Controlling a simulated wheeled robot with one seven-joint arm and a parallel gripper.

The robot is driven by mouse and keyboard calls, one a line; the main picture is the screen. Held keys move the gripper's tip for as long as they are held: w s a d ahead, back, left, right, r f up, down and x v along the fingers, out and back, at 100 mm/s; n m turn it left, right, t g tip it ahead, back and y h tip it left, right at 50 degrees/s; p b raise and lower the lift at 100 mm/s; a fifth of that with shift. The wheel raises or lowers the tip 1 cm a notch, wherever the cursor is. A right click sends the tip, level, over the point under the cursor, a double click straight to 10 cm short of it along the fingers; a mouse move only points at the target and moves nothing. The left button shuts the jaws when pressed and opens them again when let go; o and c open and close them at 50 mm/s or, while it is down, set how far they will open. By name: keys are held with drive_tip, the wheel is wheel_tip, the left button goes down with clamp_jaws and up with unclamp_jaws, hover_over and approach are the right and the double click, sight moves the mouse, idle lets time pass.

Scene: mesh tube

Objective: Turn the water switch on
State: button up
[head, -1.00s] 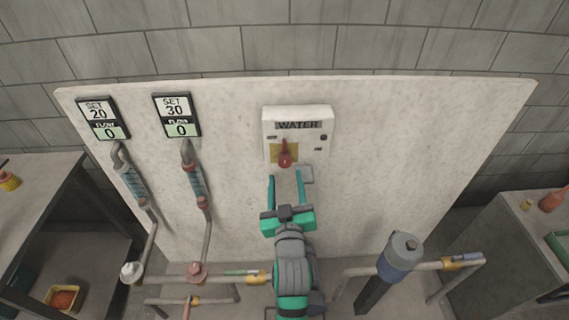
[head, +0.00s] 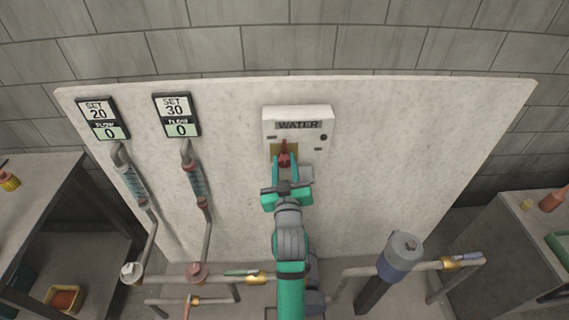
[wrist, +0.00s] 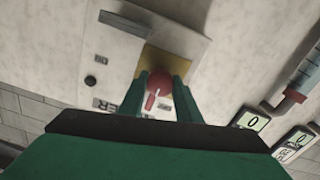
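The water switch is a red lever (head: 283,146) with a round knob, on a yellow plate in a white box (head: 318,113) labelled WATER. The box is fixed to the pale panel. My gripper (head: 284,160) is at the lever, with one teal finger on each side of it. In the wrist view, the red knob (wrist: 160,82) sits between the two fingertips, which look close against its sides. My gripper looks shut on the lever. The fingers partly hide the lower part of the lever in the head view.
Two displays, SET 20 (head: 103,118) and SET 30 (head: 177,115), both read flow 0, with flow tubes below them. Pipes run along the panel's bottom, with a grey-blue cylinder (head: 397,262) at right. Tables stand at both sides. The panel right of the box is clear.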

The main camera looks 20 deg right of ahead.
drive_tip(key=shift+c, duration=0.7)
drive_tip(key=shift+m, duration=0.3)
drive_tip(key=m, duration=0.3)
drive_tip(key=shift+m, duration=0.3)
drive_tip(key=m, duration=0.4)
drive_tip(key=shift+m, duration=0.3)
drive_tip(key=m, duration=0.4)
drive_tip(key=shift+f, duration=0.1)
drive_tip(key=m, duration=0.5)
